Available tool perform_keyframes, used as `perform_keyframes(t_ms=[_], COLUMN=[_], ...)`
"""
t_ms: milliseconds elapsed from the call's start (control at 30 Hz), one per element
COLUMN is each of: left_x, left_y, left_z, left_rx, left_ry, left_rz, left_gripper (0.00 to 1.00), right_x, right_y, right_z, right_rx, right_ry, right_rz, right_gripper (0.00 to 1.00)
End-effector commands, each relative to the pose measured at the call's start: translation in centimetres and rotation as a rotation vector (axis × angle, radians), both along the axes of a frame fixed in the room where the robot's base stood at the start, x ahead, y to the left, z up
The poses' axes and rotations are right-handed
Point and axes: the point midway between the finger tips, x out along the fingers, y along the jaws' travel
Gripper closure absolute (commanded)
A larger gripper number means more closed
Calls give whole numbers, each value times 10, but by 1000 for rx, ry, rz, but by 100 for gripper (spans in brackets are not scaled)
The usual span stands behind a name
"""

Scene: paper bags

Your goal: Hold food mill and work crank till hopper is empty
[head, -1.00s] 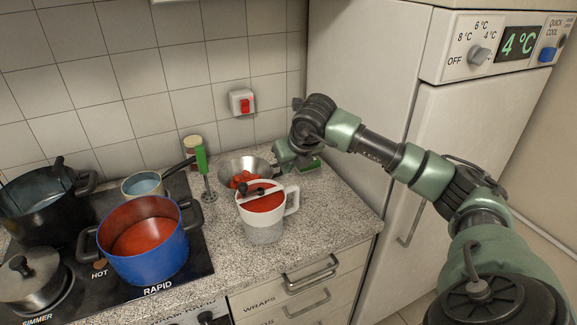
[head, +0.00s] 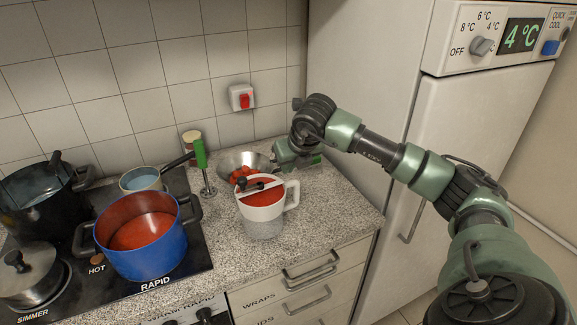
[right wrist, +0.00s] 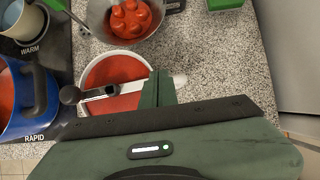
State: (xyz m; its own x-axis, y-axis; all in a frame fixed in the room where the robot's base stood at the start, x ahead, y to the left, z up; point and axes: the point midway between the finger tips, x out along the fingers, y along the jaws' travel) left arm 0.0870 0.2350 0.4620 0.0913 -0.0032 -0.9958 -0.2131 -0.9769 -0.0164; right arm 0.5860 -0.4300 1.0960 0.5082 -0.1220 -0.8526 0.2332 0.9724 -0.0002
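The food mill (head: 262,222) is a white, jug-like vessel with a side handle, upright on the counter. Red food shows in its top, crossed by a pale bar with a black-knobbed crank. It also shows in the right wrist view (right wrist: 92,75), with the black knob (right wrist: 70,95) at its left rim. My right gripper (head: 284,154) is just behind and above the mill in the head view. In the right wrist view its green fingers (right wrist: 160,88) overlap the mill's handle side. I cannot tell whether they are apart or touching it. My left gripper is out of view.
A metal bowl of tomatoes (head: 230,160) stands behind the mill. A blue pot of red sauce (head: 148,258), a dark pot (head: 35,215) and a saucepan (head: 142,180) are on the hob. The front-right counter is clear.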

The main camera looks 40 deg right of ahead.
Motion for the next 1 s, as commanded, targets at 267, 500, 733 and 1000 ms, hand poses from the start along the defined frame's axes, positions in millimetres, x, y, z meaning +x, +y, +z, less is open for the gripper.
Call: perform_keyframes(t_ms=[267, 500, 733, 1000], left_x=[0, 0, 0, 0], left_y=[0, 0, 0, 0], left_z=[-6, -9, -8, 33], left_rx=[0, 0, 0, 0], left_ry=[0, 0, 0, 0], left_rz=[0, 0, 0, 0], left_gripper=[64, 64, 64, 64], right_x=[0, 0, 0, 12], right_y=[0, 0, 0, -7], right_z=[-7, -9, -9, 38], right_rx=[0, 0, 0, 0], right_ry=[0, 0, 0, 31], right_rz=[0, 0, 0, 166], right_gripper=[100, 100, 100, 100])
